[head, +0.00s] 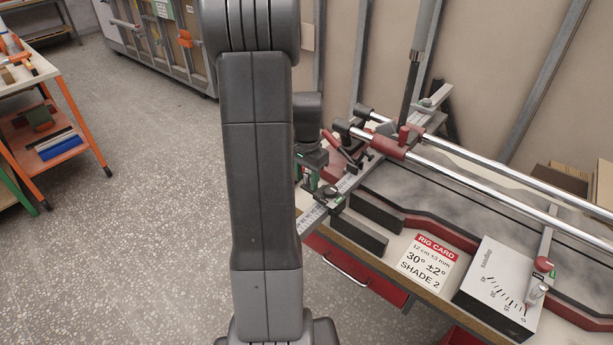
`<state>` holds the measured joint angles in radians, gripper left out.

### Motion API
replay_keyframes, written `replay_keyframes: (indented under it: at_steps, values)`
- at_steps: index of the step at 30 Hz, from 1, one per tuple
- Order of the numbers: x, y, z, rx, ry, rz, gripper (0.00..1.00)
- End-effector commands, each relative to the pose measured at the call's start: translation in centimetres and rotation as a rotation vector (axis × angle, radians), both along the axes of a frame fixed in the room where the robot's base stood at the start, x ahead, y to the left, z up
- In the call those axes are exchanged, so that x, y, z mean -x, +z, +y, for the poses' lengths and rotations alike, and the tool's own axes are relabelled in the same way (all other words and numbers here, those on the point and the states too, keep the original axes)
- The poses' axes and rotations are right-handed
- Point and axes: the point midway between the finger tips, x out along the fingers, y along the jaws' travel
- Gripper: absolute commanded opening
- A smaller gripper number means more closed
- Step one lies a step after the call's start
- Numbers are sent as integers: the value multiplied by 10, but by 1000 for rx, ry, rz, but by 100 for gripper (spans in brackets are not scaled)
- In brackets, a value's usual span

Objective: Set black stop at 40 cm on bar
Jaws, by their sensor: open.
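The graduated bar (345,185) is a pale metal rule with fine marks, running from the near table edge up to the back right. A black stop (328,195) with a round knob sits on its near part. My gripper (314,183) is just left of and above this stop, close to the bar's near end. It is open, but my arm hides part of it, and I cannot tell whether it touches the stop. The scale numbers are too small to read.
Two chrome rails (470,150) with red clamps cross the bar. A rig card (428,262) reads 12 cm ±3 mm, 30° ±2°, shade 2. A white angle-scale box (500,285) stands at the right. An orange-framed cart (50,130) is at left; the floor between is clear.

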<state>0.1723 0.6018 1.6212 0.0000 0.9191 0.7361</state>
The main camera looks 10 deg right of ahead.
Motion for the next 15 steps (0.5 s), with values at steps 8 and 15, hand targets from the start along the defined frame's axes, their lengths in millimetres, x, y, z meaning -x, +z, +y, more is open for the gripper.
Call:
replay_keyframes:
  at_steps: [8, 15]
  values:
    - [0, 0, 0, 0, 0, 0, 21]
    - [0, 0, 0, 0, 0, 0, 0]
